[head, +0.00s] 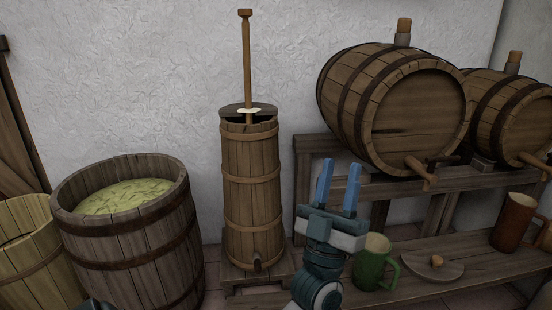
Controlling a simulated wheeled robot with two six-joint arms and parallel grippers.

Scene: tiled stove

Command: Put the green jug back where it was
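The green jug (371,266) stands upright on the low wooden shelf (440,284), with its handle to the right and its pale inside showing at the top. Whether the gripper touches the jug cannot be told.
A round wooden lid (453,271) with a knob lies right of the jug, and a brown mug (512,222) stands farther right. Barrels (395,108) lie on the rack above. A wooden churn (252,190) and an open tub (130,245) stand to the left.

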